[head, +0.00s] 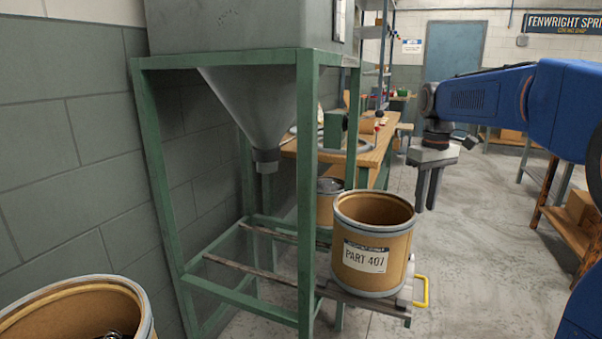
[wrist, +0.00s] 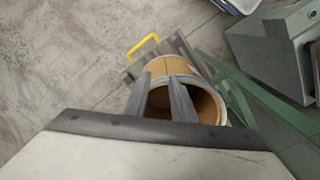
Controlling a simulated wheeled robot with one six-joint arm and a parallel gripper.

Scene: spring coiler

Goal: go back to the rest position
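My gripper (head: 427,203) hangs at the end of my blue arm, pointing down, to the right of the PART 407 drum in the head view. Its two dark fingers stand apart in the wrist view (wrist: 160,78), with nothing between them. The brown drum labelled PART 407 (head: 374,243) stands upright on a sliding rack. In the wrist view the drum (wrist: 206,104) lies beyond the fingers, its open mouth partly hidden by them. The yellow handle (head: 421,291) sticks out at the rack's right end; it also shows in the wrist view (wrist: 143,47).
A green frame (head: 309,200) carries a grey hopper (head: 262,100) at the left. Another drum (head: 328,190) stands behind the labelled one, and one (head: 148,325) is cut off at the lower left. A workbench (head: 372,155) lies behind. The right-hand floor (head: 470,260) is clear.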

